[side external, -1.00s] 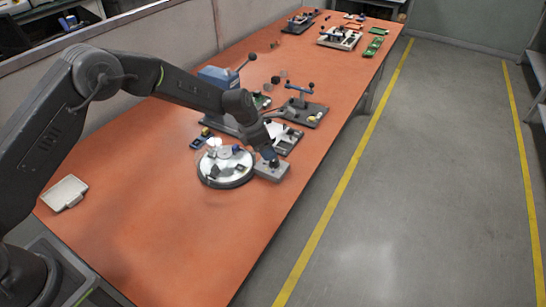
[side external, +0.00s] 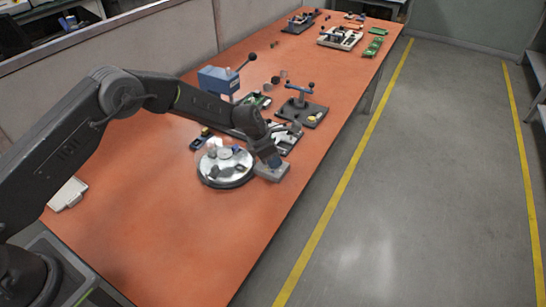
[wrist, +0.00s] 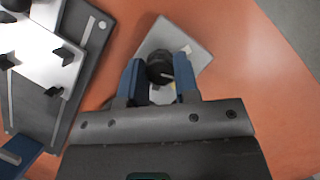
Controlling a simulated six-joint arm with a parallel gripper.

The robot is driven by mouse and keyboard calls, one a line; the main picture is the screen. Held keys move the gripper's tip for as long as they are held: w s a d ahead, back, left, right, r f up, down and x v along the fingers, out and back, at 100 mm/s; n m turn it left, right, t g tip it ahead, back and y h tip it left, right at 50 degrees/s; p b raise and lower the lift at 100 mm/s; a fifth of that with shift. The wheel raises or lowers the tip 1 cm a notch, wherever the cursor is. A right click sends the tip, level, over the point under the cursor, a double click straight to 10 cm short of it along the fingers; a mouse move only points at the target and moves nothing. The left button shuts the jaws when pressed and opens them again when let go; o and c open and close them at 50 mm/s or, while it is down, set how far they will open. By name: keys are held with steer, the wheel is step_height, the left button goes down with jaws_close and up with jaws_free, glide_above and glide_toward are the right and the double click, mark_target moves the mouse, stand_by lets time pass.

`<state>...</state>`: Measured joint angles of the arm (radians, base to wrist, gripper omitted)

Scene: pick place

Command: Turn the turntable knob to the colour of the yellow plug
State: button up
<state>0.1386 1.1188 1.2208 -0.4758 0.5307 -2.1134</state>
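The turntable (side external: 224,180) is a round light disc with a dark rim, and several small white, grey and blue parts stand on it. Just right of it is a grey control box (side external: 270,173). In the wrist view its black knob (wrist: 159,68) stands on the grey plate (wrist: 198,58), with a pale mark near the upper right and a bit of yellow below the knob. My gripper (wrist: 160,80) has its blue fingers on either side of the knob; whether they press on it is unclear. A small yellow piece (side external: 205,131), possibly the yellow plug, sits behind the turntable.
A grey fixture with a white plate (wrist: 40,55) stands close left of the box in the wrist view. A blue press (side external: 218,80) and a clamp stand (side external: 302,110) are farther back. A white tray (side external: 68,194) lies at left. The front of the orange table is clear.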

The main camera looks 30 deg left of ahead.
steer(key=c, duration=0.4)
steer(key=shift+m, duration=0.4)
steer(key=m+g+h, duration=0.1)
steer(key=m, duration=0.2)
steer(key=shift+a+m, duration=0.1)
steer(key=shift+m, duration=0.2)
steer(key=shift+w+m+g, duration=0.1)
steer(key=shift+m+g, duration=1)
steer(key=shift+m, duration=1.1)
steer(key=o, duration=1)
steer(key=shift+c, duration=0.2)
